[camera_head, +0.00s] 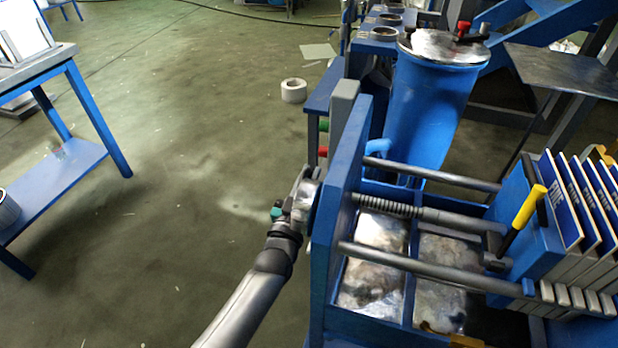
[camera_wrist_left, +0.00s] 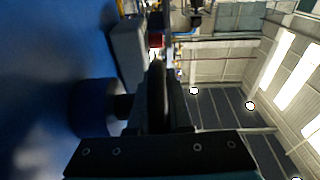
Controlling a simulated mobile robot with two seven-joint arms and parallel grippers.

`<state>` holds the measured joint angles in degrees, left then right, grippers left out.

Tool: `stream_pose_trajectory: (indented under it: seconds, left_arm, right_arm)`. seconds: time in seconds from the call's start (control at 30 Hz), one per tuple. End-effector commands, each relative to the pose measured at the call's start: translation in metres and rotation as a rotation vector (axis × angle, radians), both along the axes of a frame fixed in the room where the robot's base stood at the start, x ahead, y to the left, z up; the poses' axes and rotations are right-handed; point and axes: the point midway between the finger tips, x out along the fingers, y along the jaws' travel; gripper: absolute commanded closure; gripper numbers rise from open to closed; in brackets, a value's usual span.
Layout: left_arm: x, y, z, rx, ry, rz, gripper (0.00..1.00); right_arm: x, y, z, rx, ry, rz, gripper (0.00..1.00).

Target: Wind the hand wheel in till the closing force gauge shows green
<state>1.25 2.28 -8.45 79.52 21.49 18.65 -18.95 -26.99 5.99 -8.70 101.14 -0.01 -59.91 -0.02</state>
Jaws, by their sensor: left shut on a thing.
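My left gripper (camera_head: 298,200) is at the outer left side of the blue end plate (camera_head: 345,190) of the press frame. It is shut on the hand wheel (camera_head: 312,207), which is mostly hidden behind the gripper. In the left wrist view, the dark rim of the hand wheel (camera_wrist_left: 158,85) stands between my left fingers (camera_wrist_left: 160,122), with the blue plate to the left. A threaded spindle (camera_head: 400,208) runs from the end plate to the blue pressing head (camera_head: 540,240) beside the stacked plates. I cannot make out the closing force gauge or its colour. My right gripper is not in view.
A grey box with green and red buttons (camera_head: 323,151) stands beside the end plate. A blue vessel (camera_head: 428,105) is behind the frame. A yellow-handled lever (camera_head: 528,207) rises by the pressing head. A blue table (camera_head: 60,170) is at the left.

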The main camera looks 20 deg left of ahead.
Motion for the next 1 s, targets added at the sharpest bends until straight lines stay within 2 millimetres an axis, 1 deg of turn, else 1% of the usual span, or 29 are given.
stream_pose_trajectory:
  seconds: [0.13,0.17,0.4,0.43,0.67,0.77,0.83,0.9,1.0]
  left_arm:
    - [0.0,0.0,-0.001,-0.001,0.003,0.0,1.0]
    - [0.0,0.0,-0.001,-0.001,0.003,0.0,0.81]
    - [0.0,0.0,-0.001,0.0,0.003,0.0,0.54]
    - [0.0,0.0,-0.001,0.0,0.002,0.0,0.53]
    - [0.0,0.0,0.0,0.0,0.002,0.0,0.53]
    - [-0.004,0.0,-0.001,0.0,0.003,0.0,0.53]
    - [-0.009,0.0,-0.001,0.0,0.004,0.0,0.53]
    - [-0.018,0.001,-0.002,0.0,0.005,-0.001,0.53]
    - [-0.032,0.001,-0.004,0.0,0.006,-0.001,0.53]
  right_arm:
    - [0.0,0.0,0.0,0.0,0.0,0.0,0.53]
    - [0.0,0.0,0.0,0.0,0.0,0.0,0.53]
    - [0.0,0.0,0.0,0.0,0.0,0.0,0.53]
    - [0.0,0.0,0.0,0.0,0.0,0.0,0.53]
    - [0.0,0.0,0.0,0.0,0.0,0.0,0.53]
    - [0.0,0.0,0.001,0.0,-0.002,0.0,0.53]
    - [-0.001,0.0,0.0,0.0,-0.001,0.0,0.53]
    - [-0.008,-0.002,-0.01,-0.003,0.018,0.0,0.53]
    - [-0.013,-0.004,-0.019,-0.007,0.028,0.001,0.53]
